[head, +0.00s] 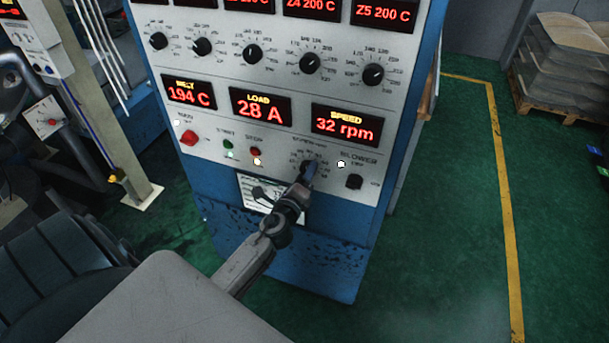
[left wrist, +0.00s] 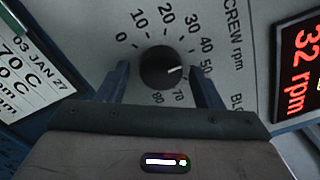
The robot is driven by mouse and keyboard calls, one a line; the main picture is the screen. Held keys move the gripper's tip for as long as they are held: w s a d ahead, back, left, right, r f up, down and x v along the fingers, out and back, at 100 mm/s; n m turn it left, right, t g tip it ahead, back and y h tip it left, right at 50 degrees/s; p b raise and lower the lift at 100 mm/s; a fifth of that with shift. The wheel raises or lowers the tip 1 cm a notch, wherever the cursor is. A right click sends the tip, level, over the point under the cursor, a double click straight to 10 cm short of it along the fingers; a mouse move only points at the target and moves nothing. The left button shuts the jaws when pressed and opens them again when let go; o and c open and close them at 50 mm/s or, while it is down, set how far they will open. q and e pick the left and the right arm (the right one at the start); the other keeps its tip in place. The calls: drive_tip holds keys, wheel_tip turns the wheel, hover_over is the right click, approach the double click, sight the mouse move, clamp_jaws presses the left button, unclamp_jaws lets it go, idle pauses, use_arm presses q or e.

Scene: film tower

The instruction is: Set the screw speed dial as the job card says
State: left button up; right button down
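The screw speed dial (left wrist: 160,66) is a round black knob on the grey panel. Its white mark points right, toward about the 50. My left gripper (head: 307,174) is at the dial in the head view. In the left wrist view its blue fingers (left wrist: 162,78) stand open on both sides of the knob, with a gap on each side; the right finger hides part of the scale. The speed display (head: 345,125) reads 32 rpm. The job card (head: 254,192) is below the dial, partly behind my arm; the left wrist view cuts off its text. My right gripper is not in view.
The blower dial (head: 354,182) and a lit white lamp (head: 341,164) are close right of the screw dial. Green (head: 229,154) and red (head: 255,152) push-buttons and a red switch (head: 188,138) are to its left. Green floor right of the cabinet is clear.

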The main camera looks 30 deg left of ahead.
use_arm(q)
drive_tip(key=b+v, duration=0.3)
drive_tip(key=v, duration=0.7)
drive_tip(key=shift+s+d, duration=0.2)
drive_tip(key=shift+s, duration=0.15)
drive_tip(key=s+a+f+n+g+b, duration=0.1)
drive_tip(key=s+f+n+g, duration=0.2)
drive_tip(key=f, duration=0.9)
drive_tip(key=s+f+n+g+h, duration=0.1)
drive_tip(key=s+f+n+g, duration=0.15)
drive_tip(key=f, duration=0.95)
drive_tip(key=s+a+f+n+g+b, duration=0.1)
drive_tip(key=s+f+n+g, duration=0.25)
drive_tip(key=f, duration=0.85)
drive_tip(key=s+d+f+n+g, duration=0.1)
drive_tip(key=s+f+n+g, duration=0.1)
drive_tip(key=s+f+n, duration=0.2)
drive_tip(key=s+d+f+n+g+h, duration=0.1)
drive_tip(key=s+d+f+n+g, duration=0.1)
drive_tip(key=s+f, duration=0.9)
drive_tip(key=s+d+f+n+g+h, duration=0.1)
drive_tip(key=s+f+n+g, duration=0.2)
drive_tip(key=s, duration=1.3)
wheel_tip(320, 180, down, 5)
drive_tip(key=n, duration=0.3)
drive_tip(key=shift+d, duration=0.3)
